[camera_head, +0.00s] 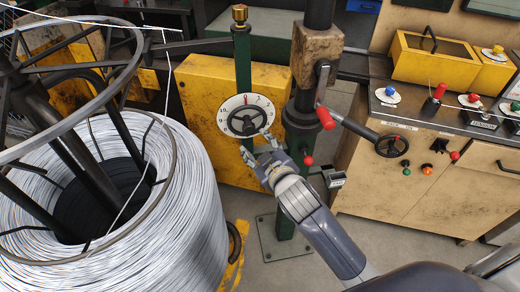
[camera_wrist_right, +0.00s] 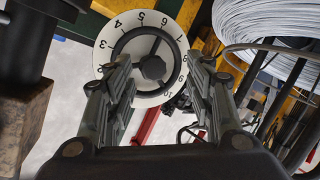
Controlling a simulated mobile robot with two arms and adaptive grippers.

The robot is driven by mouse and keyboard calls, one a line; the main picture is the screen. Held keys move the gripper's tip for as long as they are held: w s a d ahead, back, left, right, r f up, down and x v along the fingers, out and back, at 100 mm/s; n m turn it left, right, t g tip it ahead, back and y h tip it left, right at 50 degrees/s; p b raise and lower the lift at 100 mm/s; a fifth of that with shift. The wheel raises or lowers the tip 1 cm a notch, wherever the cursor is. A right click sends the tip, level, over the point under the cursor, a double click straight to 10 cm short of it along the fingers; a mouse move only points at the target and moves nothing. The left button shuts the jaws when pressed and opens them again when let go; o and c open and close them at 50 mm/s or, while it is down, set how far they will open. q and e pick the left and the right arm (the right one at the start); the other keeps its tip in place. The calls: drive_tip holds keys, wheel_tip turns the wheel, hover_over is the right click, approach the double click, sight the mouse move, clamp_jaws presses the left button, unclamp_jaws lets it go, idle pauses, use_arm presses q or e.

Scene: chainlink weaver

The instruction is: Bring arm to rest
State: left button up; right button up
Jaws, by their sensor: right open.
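My right gripper (camera_head: 260,147) reaches in from the lower right and is open. Its fingers point at a white numbered dial (camera_head: 246,120) with a black handwheel on a green post. In the right wrist view the dial (camera_wrist_right: 153,67) lies ahead, between and beyond the two spread fingers of the right gripper (camera_wrist_right: 157,80). Nothing shows between the fingers. Whether a fingertip touches the wheel rim I cannot tell. My left gripper is not in view.
A large wire coil (camera_head: 190,195) with a dark frame fills the left. A dark column carries a red-gripped lever (camera_head: 325,118) close right of my gripper. A yellow cabinet (camera_head: 205,115) stands behind the dial. A control bench (camera_head: 385,185) stands at right.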

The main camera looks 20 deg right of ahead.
drive_tip(key=shift+s+f, duration=0.15)
drive_tip(key=shift+f, duration=0.15)
drive_tip(key=s+d+f+m+g+b, duration=0.15)
drive_tip(key=s+f, duration=0.25)
drive_tip(key=f, duration=0.8)
drive_tip(key=s+d+f+g, duration=0.1)
drive_tip(key=s+f+g, duration=0.25)
drive_tip(key=f, duration=0.95)
drive_tip(key=s+d+f+g, duration=0.15)
drive_tip(key=s+f, duration=0.35)
drive_tip(key=f, duration=0.7)
drive_tip(key=s+d+f+m+g, duration=0.1)
drive_tip(key=s+f+g, duration=0.1)
drive_tip(key=s+f, duration=0.4)
drive_tip(key=s+d+f+g+b, duration=0.1)
drive_tip(key=s+f, duration=0.6)
drive_tip(key=s, duration=1)
drive_tip(key=s+d+f+m+g, duration=0.1)
drive_tip(key=s+f+g, duration=0.3)
drive_tip(key=s+f, duration=0.3)
drive_tip(key=s, duration=0.5)
drive_tip(key=shift+f+m+h, duration=0.2)
drive_tip(key=shift+m+h, duration=0.15)
drive_tip(key=shift+h, duration=0.05)
